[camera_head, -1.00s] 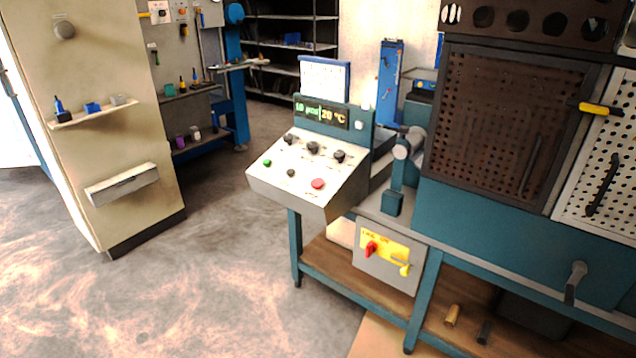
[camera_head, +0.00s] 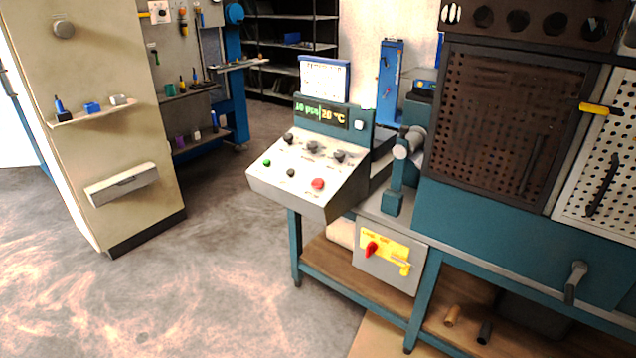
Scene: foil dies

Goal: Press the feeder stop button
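A sloped grey control panel (camera_head: 333,197) stands on the teal machine frame near the middle of the view. On its face are a red button (camera_head: 318,184) at the lower right, a green button (camera_head: 267,163) at the left, and several black knobs (camera_head: 313,147). The lettering by the buttons is too small to read. A lit display (camera_head: 321,114) above the panel shows a speed and 20 °C. Neither of my grippers is in view, and nothing covers the panel.
Below the panel, a grey box with a yellow plate carries a red switch (camera_head: 370,249). The teal machine with a dark perforated door (camera_head: 500,120) fills the right. A beige cabinet (camera_head: 110,150) stands at left. The concrete floor (camera_head: 220,280) before the panel is clear.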

